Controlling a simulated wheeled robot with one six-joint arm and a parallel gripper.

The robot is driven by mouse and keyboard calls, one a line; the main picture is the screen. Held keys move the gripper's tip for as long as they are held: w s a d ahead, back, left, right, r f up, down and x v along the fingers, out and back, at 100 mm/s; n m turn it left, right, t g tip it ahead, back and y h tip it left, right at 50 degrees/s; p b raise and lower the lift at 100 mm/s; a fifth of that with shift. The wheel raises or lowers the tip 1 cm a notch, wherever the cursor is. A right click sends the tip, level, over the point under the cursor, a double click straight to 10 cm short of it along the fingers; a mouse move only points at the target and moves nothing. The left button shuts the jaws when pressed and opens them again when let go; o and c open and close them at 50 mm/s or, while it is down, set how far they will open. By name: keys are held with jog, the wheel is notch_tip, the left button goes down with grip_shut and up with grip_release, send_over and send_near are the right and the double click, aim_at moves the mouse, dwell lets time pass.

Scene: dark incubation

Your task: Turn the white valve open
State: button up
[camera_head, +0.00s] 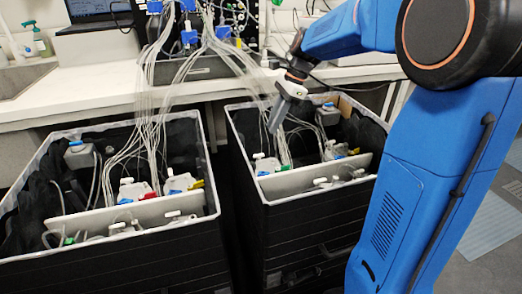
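My gripper (277,118) hangs from my blue arm above the right black box (310,222), pointing down and slightly left. Its grey fingers look close together, but their opening is too small to make out. Small white valve handles sit on fittings in both boxes. In the right box, one white valve (259,156) stands below and left of my gripper, and another (320,181) is at the front partition. The left box (140,265) has white valves too (126,181). My gripper appears apart from them all. Which valve the task means cannot be told.
Bundles of thin pale tubes (150,120) run from the bench equipment (230,30) down into both boxes, close to my gripper. A narrow gap separates the boxes.

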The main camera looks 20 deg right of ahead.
aim_at(261, 154)
jog(key=x, duration=1.1)
jog(key=shift+a+f, duration=0.15)
jog(key=shift+f, duration=0.05)
grip_shut()
